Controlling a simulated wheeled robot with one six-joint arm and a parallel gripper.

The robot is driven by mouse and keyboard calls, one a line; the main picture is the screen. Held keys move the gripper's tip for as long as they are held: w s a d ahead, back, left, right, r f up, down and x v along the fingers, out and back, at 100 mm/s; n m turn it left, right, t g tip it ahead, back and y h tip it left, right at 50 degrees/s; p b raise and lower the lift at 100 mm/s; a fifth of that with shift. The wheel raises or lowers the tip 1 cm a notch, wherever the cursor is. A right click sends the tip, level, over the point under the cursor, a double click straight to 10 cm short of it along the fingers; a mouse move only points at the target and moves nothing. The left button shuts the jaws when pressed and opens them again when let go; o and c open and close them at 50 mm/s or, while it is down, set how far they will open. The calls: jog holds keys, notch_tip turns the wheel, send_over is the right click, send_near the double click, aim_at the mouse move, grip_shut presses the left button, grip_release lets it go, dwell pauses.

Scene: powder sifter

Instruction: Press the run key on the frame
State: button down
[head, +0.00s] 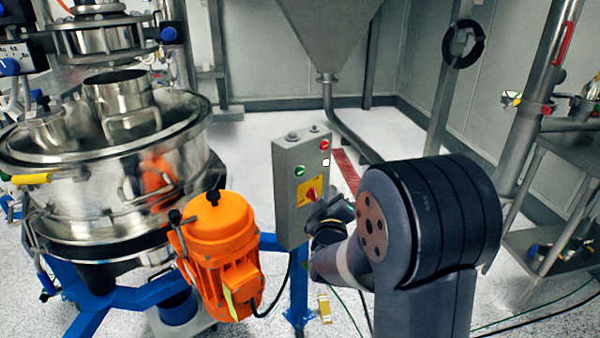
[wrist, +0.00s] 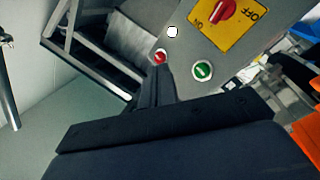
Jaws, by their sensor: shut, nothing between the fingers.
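The grey control box (head: 290,200) stands on a blue post and carries a green button (head: 300,171), a red button (head: 324,145) and a small white spot (head: 326,161). I cannot read which is labelled run; green is the likely one. My gripper (head: 322,205) is dark and overlaps the box's lower right in the head view, below the buttons.
A yellow plate with a red rotary switch (head: 311,195) is on the same face, close to my gripper. The orange motor (head: 220,245) and steel sifter (head: 100,170) stand left. A hopper (head: 328,35) hangs behind. A steel rack (head: 560,190) is at right.

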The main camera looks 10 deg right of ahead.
jog(key=w+a+p, duration=0.1)
jog(key=w+a, duration=0.3)
jog(key=w, duration=0.3)
jog(key=shift+a+p, duration=0.2)
jog(key=shift+p, duration=0.2)
jog(key=shift+w, duration=0.15)
dwell(1.6)
jog(key=shift+w+a, duration=0.25)
jog(key=shift+w, duration=0.05)
jog(key=shift+w+a, duration=0.2)
jog(key=shift+w, duration=0.15)
dwell(0.7)
jog(key=shift+s, duration=0.1)
jog(key=shift+s+d+b, duration=0.4)
jog(key=shift+s, duration=0.2)
jog(key=shift+s+d+b, duration=0.3)
jog(key=shift+s+d, duration=0.15)
jog(key=shift+s, duration=0.25)
jog(key=shift+s+d+b, duration=0.25)
jog(key=shift+s+d, duration=0.2)
jog(key=shift+s, duration=0.3)
jog(key=shift+s+d+b, duration=0.3)
jog(key=shift+s+d, duration=0.15)
jog(key=shift+s, duration=0.25)
